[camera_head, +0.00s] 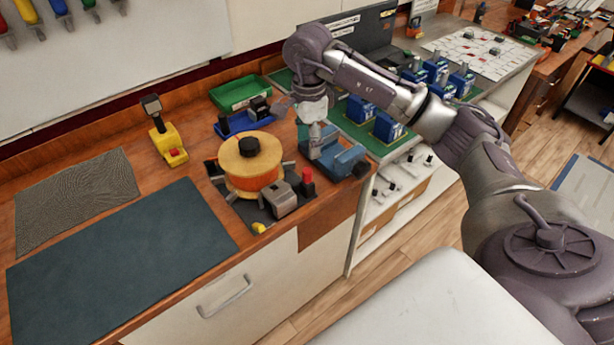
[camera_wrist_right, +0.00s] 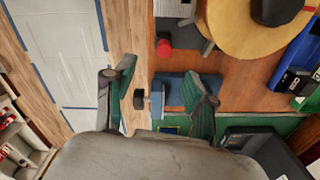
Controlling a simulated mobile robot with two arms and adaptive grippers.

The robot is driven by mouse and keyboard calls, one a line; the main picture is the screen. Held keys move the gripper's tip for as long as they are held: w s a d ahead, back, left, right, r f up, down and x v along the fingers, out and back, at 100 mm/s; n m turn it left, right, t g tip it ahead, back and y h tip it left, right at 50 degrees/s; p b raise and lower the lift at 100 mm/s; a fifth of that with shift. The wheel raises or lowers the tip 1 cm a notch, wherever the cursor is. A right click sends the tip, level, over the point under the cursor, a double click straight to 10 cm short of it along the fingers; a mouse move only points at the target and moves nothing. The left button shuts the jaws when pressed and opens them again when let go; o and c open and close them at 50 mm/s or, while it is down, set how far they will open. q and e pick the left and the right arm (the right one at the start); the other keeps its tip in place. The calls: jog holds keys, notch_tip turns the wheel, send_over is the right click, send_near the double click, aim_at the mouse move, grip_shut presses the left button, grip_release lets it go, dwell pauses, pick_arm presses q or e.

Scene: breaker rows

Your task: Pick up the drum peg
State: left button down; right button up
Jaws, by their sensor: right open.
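The drum peg (camera_head: 249,146) appears to be the short black knob on top of the round yellow and orange drum (camera_head: 253,180). In the right wrist view the black peg (camera_wrist_right: 275,8) is cut by the top edge, on the yellow drum top (camera_wrist_right: 232,32). My right gripper (camera_head: 315,138) is right of the drum in the head view, over a blue vise (camera_head: 338,160). In the right wrist view my right gripper (camera_wrist_right: 160,85) has its fingers apart, with the vise below and between them. It is empty and clear of the peg. My left gripper is not in view.
A red-topped post (camera_head: 308,182) and a grey block (camera_head: 282,200) stand close to the drum. A blue bin (camera_head: 232,128) and a green tray (camera_head: 238,94) are behind it. A dark mat (camera_head: 120,262) leaves free room at left. Several blue breakers (camera_head: 388,127) stand at right.

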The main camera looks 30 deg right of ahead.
aim_at(307, 170)
notch_tip(307, 170, down, 6)
jog(key=shift+r+p, duration=0.1)
jog(key=shift+p, duration=0.55)
jog(key=shift+w+f+p, duration=0.1)
jog(key=shift+f+p, duration=0.25)
jog(key=shift+f, duration=0.05)
jog(key=f, duration=0.1)
jog(key=f+p, duration=0.2)
jog(key=shift+w+f, duration=0.25)
jog(key=shift+f, duration=0.05)
jog(key=shift+d+f, duration=0.1)
jog(key=shift+f, duration=0.4)
grip_shut()
